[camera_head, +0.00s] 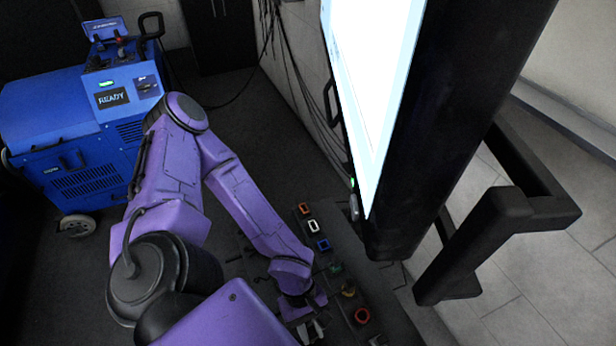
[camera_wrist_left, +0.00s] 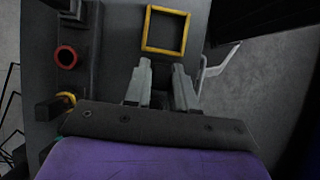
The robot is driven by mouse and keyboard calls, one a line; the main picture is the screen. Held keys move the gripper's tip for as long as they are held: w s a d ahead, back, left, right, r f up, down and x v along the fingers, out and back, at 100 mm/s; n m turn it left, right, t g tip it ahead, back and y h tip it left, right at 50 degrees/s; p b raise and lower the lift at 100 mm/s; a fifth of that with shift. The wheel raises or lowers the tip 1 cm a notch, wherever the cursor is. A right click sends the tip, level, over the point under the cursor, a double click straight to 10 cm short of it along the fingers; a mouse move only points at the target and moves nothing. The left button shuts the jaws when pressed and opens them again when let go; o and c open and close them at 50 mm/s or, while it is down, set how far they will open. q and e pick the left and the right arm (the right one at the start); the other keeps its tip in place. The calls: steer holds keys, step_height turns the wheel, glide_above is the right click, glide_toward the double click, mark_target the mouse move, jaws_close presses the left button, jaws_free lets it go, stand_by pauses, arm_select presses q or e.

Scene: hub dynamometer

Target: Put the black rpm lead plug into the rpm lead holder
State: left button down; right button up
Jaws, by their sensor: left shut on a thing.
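My left gripper (camera_head: 312,328) is low in the head view, beside the row of coloured sockets. In the left wrist view its two grey fingers (camera_wrist_left: 162,82) are closed on a dark thing (camera_wrist_left: 160,98), seemingly the black rpm lead plug, mostly hidden between them. A yellow square frame (camera_wrist_left: 165,48) lies just beyond the fingertips on a dark panel; I cannot tell whether it is the rpm lead holder. My right gripper is not in view.
A dark rail carries red (camera_head: 304,209), white (camera_head: 313,226) and blue (camera_head: 322,244) square sockets and a red ring (camera_head: 362,315). A bright screen (camera_head: 370,90) on a thick black post stands close on the right. A blue machine (camera_head: 90,130) stands at the left.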

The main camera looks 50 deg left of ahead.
arm_select(q)
steer(key=shift+s+a, duration=0.15)
steer(key=shift+s, duration=0.3)
steer(key=shift+f+b, duration=1.35)
steer(key=shift+f, duration=0.55)
steer(key=shift+f, duration=0.2)
steer(key=shift+f+b, duration=1.1)
steer(key=shift+f, duration=0.15)
